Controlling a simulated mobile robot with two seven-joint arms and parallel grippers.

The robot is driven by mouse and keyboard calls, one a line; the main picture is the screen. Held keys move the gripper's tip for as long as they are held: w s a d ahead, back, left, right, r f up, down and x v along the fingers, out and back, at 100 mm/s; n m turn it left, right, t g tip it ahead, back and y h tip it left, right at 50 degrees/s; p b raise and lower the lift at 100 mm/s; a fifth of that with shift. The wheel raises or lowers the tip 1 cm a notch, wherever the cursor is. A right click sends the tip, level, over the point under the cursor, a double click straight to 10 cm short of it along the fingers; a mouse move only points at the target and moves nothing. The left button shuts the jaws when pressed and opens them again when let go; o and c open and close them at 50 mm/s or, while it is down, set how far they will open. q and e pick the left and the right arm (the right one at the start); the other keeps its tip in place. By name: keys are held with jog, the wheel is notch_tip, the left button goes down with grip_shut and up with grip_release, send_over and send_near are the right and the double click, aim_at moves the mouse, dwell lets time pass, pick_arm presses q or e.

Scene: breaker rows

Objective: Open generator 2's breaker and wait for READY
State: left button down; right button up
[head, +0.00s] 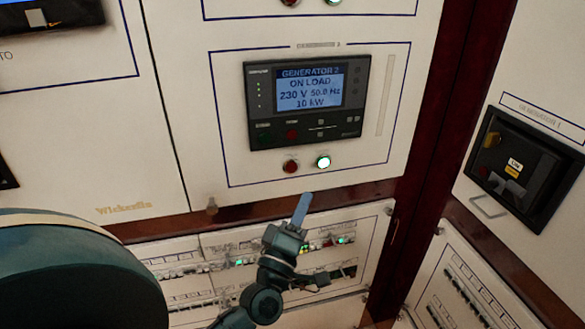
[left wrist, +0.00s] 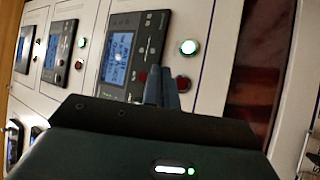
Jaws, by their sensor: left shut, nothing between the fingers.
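The generator 2 controller (head: 352,128) is a dark unit on a white panel. Its blue screen (head: 308,87) reads GENERATOR 2, ON LOAD, 230 V, 50.0 Hz, 10 kW. Its face has small green and red keys below the screen. Under it are a red button (head: 290,167) and a brightly lit green-white button (head: 323,162). My left gripper (head: 301,208) is shut and empty, pointing up just below these buttons. In the left wrist view its fingertips (left wrist: 162,86) overlap the controller's edge (left wrist: 154,34); the lit button (left wrist: 189,46) and red button (left wrist: 183,83) are nearby. Contact cannot be told.
A lower panel (head: 207,241) with breaker rows and small green lights is partly behind my left arm. At right, a generator 1 panel holds a dark breaker unit (head: 522,165) and a metal handle (head: 488,207). A dark red frame (head: 440,130) separates the cabinets.

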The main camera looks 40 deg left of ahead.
aim_at(292, 167)
pick_arm(q)
jog(key=shift+w+a+b, duration=0.45)
jog(key=shift+w+a, duration=0.9)
jog(key=shift+a, duration=0.25)
jog(key=shift+w+a+b, duration=0.45)
jog(key=shift+w+a, duration=0.9)
jog(key=shift+a, duration=0.2)
pick_arm(e)
jog(key=shift+w+a, duration=0.35)
jog(key=shift+d+f, duration=0.1)
pick_arm(q)
jog(key=shift+w+a, duration=0.25)
jog(key=shift+a, duration=0.05)
